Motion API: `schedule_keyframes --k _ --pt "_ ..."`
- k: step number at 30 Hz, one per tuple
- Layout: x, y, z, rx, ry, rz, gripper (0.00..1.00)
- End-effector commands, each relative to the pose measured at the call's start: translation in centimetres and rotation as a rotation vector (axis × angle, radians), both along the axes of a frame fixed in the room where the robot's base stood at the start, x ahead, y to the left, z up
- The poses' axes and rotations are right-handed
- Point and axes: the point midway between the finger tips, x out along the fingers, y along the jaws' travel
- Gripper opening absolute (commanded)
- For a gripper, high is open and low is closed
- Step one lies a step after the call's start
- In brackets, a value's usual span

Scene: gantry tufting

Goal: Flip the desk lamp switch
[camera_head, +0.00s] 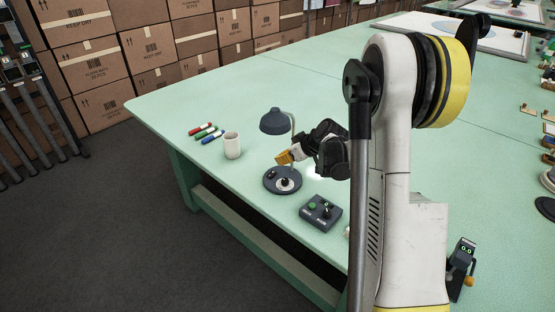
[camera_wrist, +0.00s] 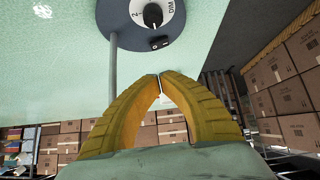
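The desk lamp has a grey shade (camera_head: 275,122), a thin stem and a round dark base (camera_head: 283,191) on the green table. In the wrist view its base (camera_wrist: 125,32) is at the top, with a white dial marked DIM and a black knob. A small dark rocker switch (camera_wrist: 160,43) sits at the base's edge, just beyond my fingertips. My gripper (camera_head: 285,157) has yellow fingers and is above the lamp base in the head view. In the wrist view the fingertips (camera_wrist: 160,75) meet, or nearly meet, with nothing held between them. The switch's position is too small to tell.
A white mug (camera_head: 232,147) and several coloured markers (camera_head: 207,133) are left of the lamp. A dark control box (camera_head: 321,212) with a green button is to its right, near the table edge. Stacked cardboard boxes (camera_head: 150,45) line the back. Table behind the lamp is clear.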

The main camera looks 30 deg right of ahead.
Motion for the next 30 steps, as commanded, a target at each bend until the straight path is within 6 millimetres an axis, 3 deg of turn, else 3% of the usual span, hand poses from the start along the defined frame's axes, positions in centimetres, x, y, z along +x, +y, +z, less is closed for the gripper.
schedule_keyframes --k 3,9,26,30 --pt "-1.5 -0.5 1.8 0.002 -0.001 -0.003 0.0" --pt "-2.7 -0.8 2.9 0.002 0.0 -0.001 0.0" --pt "-2.9 -0.8 2.9 0.002 0.0 0.0 0.0" --pt "-3.2 0.2 3.9 0.004 0.011 -0.004 0.0"
